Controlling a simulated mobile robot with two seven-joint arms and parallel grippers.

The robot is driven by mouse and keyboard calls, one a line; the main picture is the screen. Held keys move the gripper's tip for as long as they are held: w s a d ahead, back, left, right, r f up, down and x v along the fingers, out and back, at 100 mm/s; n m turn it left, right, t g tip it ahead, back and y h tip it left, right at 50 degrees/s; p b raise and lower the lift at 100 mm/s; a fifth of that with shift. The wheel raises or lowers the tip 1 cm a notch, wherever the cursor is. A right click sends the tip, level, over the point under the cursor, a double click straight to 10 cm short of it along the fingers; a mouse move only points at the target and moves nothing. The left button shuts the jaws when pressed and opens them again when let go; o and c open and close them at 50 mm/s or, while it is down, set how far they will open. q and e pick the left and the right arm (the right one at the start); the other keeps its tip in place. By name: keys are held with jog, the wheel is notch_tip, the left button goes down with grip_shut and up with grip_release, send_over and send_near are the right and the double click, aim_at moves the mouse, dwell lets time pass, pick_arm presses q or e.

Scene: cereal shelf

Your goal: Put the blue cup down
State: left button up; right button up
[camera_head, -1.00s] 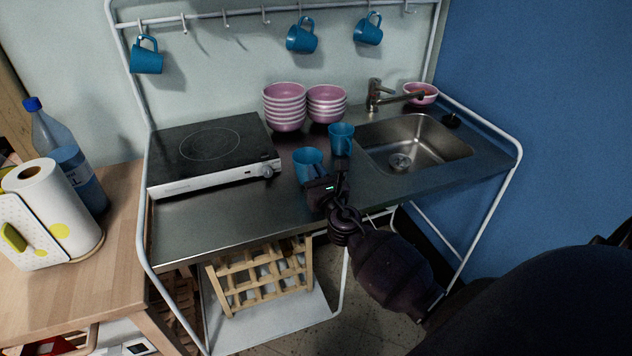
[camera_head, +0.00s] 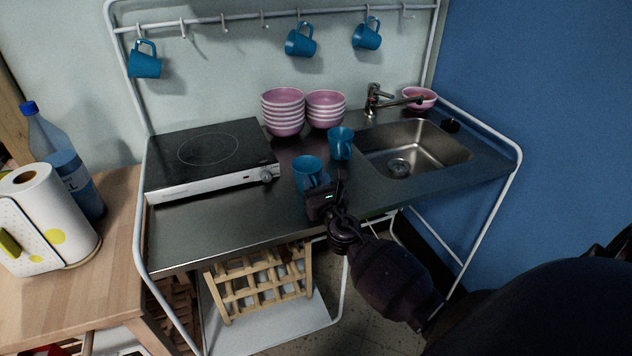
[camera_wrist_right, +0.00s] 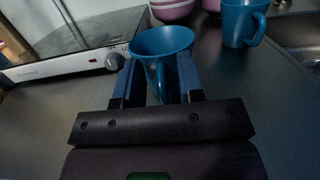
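A blue cup (camera_head: 308,173) is upright at the metal counter (camera_head: 225,222), right of the hob's knob. My right gripper (camera_head: 318,190) is at its near side. In the right wrist view, the cup (camera_wrist_right: 160,42) is just ahead, with its handle between the fingers of the right gripper (camera_wrist_right: 160,72). The fingers are apart, with gaps beside the handle. The cup's base is hidden in the wrist view. A second blue cup (camera_head: 341,143) stands farther back, near the sink. My left gripper is not in view.
The hob (camera_head: 210,155) is to the left and the sink (camera_head: 420,150) to the right. Stacked pink bowls (camera_head: 283,112) stand behind. Blue cups (camera_head: 145,63) hang from the rail. The counter's front left is clear.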

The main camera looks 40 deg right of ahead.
jog(key=shift+r, duration=0.15)
jog(key=shift+s, duration=0.2)
jog(key=v, duration=1)
jog(key=s+a+f+m+g+y, duration=0.1)
jog(key=s+a+f+m+g, duration=0.1)
jog(key=s+f+m, duration=0.4)
jog(key=s+a+f+m+g+y, duration=0.1)
jog(key=s+a+f+m+g, duration=0.2)
jog(key=m, duration=1.2)
jog(key=s+a+f+m+g+y+b, duration=0.1)
jog(key=s+a+f+m+g+y, duration=0.1)
jog(key=s+f+m, duration=0.7)
jog(key=shift+a+m+g, duration=0.3)
jog(key=shift+a+m, duration=0.1)
jog(key=shift+m, duration=0.8)
dwell(1.1)
